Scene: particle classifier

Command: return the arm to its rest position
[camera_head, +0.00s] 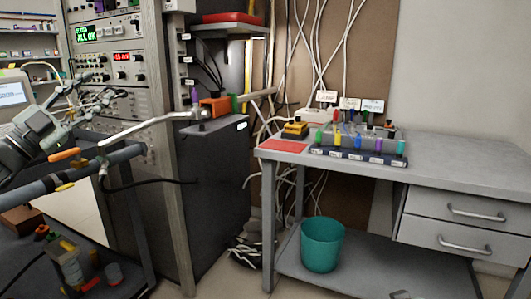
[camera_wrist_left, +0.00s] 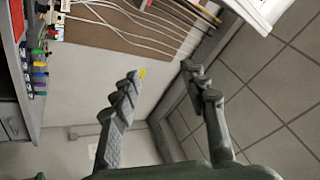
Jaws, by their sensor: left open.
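My left gripper (camera_head: 102,88) is at the left of the head view, in front of the instrument rack (camera_head: 165,150). Its fingers point right and away. In the left wrist view the two fingers (camera_wrist_left: 161,70) are spread well apart, with nothing between them. The gripper is open and empty, and it touches nothing that I can make out. My right gripper is in neither view.
A grey desk (camera_head: 450,178) at right carries a row of coloured plugs (camera_head: 358,143) and a red sheet (camera_head: 283,146). A teal bin (camera_head: 322,245) stands below. Metal pipework (camera_head: 150,125) crosses near my left arm. A low cart (camera_head: 130,283) is at lower left.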

